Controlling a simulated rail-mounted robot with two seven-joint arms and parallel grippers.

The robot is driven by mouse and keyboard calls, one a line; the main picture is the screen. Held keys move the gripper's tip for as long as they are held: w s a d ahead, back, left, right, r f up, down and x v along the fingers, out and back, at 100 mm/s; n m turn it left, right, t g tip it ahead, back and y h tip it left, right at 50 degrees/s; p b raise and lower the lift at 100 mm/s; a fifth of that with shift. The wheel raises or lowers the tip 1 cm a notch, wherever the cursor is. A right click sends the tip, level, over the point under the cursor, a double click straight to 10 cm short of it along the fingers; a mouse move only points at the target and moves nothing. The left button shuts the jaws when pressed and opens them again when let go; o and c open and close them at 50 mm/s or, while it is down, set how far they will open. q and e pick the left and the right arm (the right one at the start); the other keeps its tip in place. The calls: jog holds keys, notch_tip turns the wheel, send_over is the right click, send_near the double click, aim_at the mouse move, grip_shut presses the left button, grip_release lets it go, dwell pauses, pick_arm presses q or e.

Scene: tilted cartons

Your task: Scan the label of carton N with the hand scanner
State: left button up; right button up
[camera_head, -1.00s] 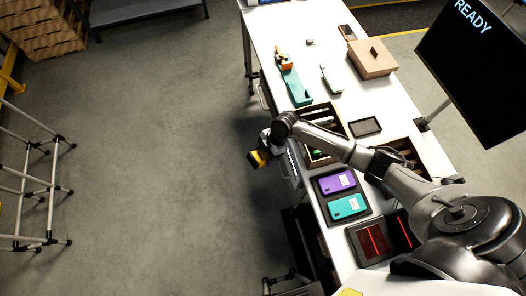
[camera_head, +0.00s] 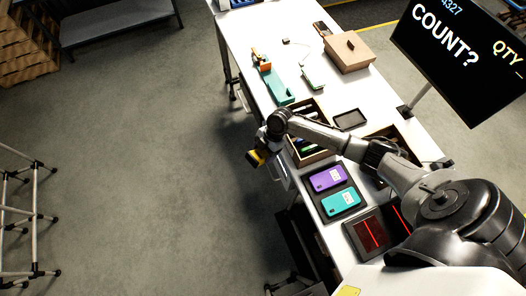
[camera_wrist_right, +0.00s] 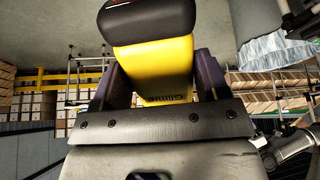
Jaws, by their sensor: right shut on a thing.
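My right gripper (camera_head: 268,146) is shut on the yellow and black hand scanner (camera_head: 257,158). It holds the scanner over the floor, just off the left edge of the table. In the right wrist view the scanner (camera_wrist_right: 155,55) sits between the two fingers, its black head at the top. I cannot make out a carton marked N in these views. My left gripper is not in view.
The monitor (camera_head: 460,55) reads "4327 COUNT?" and "QTY_". On the white table (camera_head: 275,30) are a brown box (camera_head: 349,53), a purple (camera_head: 327,178) and a teal labelled item (camera_head: 341,202), and dark panels with red lines (camera_head: 372,233).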

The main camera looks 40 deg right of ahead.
jog(key=shift+r, duration=0.1)
jog(key=shift+r+p, duration=0.8)
jog(key=shift+r, duration=0.05)
notch_tip(320, 180, up, 3)
jog(key=p, duration=0.2)
jog(key=shift+r+p, duration=0.1)
jog(key=shift+p, duration=0.25)
